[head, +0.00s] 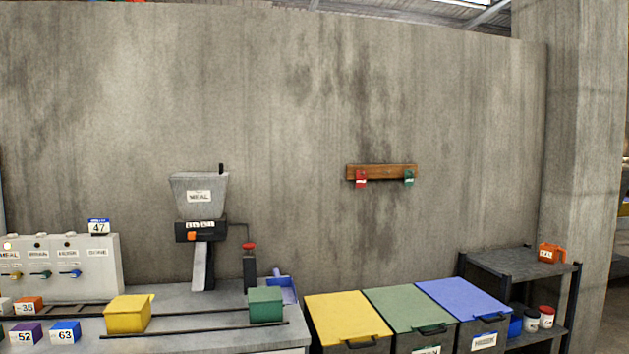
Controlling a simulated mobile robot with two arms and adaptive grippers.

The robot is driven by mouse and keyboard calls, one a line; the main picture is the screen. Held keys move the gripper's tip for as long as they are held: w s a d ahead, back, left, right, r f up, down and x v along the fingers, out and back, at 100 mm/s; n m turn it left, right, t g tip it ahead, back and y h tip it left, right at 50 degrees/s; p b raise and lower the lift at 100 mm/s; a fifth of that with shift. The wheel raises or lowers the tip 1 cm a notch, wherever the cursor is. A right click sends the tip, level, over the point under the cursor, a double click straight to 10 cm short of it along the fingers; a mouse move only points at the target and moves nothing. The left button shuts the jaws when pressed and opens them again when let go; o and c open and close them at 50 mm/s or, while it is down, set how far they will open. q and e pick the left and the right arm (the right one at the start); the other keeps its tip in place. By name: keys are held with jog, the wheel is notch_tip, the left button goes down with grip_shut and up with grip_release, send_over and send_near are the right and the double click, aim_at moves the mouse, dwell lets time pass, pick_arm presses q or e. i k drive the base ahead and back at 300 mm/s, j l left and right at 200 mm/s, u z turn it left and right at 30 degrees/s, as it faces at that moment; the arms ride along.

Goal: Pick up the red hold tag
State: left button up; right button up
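The red hold tag (361,180) hangs at the left end of a wooden rail (383,171) fixed to the concrete wall. A green tag (409,178) hangs near the rail's right end. Both tags have a pale patch on the front. Neither of my grippers shows in the head view, so nothing is seen touching the red tag.
Lidded bins in yellow (347,316), green (408,308) and blue (463,298) stand below the rail. A counter (220,335) at left carries a grey hopper machine (199,190) and coloured boxes. A dark shelf (515,264) stands at right. The wall around the tags is clear.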

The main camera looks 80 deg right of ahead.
aim_at(360, 180)
jog(key=l+z, duration=0.1)
jog(key=z, duration=2.95)
